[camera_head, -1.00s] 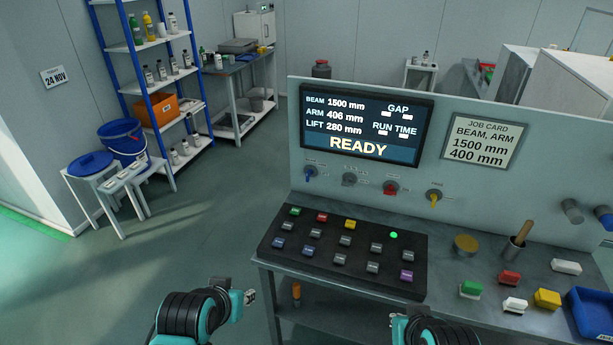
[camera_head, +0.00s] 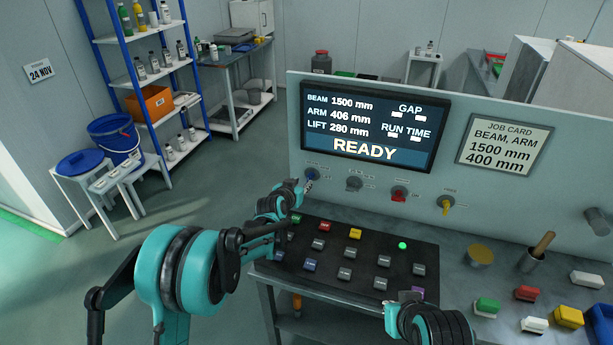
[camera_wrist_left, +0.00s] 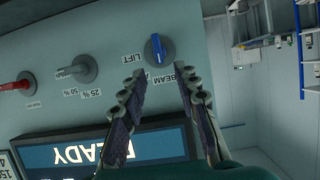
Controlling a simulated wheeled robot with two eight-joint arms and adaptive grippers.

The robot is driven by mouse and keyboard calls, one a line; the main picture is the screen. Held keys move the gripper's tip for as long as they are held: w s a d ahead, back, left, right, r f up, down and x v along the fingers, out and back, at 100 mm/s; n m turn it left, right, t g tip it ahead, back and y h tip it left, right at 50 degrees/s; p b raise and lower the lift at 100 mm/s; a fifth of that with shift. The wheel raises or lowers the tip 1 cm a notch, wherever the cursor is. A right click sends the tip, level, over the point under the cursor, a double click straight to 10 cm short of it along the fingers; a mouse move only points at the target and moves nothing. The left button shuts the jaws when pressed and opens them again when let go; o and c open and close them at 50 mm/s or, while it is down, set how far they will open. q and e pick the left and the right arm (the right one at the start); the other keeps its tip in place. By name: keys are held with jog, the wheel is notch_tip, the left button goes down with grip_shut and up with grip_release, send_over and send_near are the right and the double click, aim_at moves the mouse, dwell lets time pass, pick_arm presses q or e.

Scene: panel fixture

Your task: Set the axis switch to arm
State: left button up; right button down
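The axis switch (camera_head: 311,174) is a blue knob at the left end of the knob row under the display. In the left wrist view the blue knob (camera_wrist_left: 158,48) is large, with labels LIFT, BEAM and a partly hidden one beginning with A. Its bar stands about upright in that view; I cannot tell exactly which label it points to. My left gripper (camera_wrist_left: 160,72) is open and empty, its two fingertips apart just short of the knob. In the head view the left gripper (camera_head: 306,187) is close by the knob.
The display (camera_head: 366,122) reads READY, ARM 406 mm. The job card (camera_head: 504,147) shows 1500 mm and 400 mm. A grey knob (camera_head: 354,183), red knob (camera_head: 399,194) and yellow knob (camera_head: 446,204) lie to the right. A button console (camera_head: 330,262) sits below my left gripper.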

aim_at(308, 179)
pick_arm(q)
jog(key=x, duration=0.2)
jog(key=b+x, duration=0.1)
jog(key=x, duration=0.2)
jog(key=b+x, duration=0.1)
jog(key=x, duration=0.2)
jog(key=shift+s+f, duration=0.1)
jog(key=shift+f, duration=0.15)
jog(key=shift+w+d+f, duration=0.1)
jog(key=shift+w+d, duration=0.05)
jog(key=shift+w, duration=0.3)
jog(key=shift+c, duration=0.4)
grip_shut()
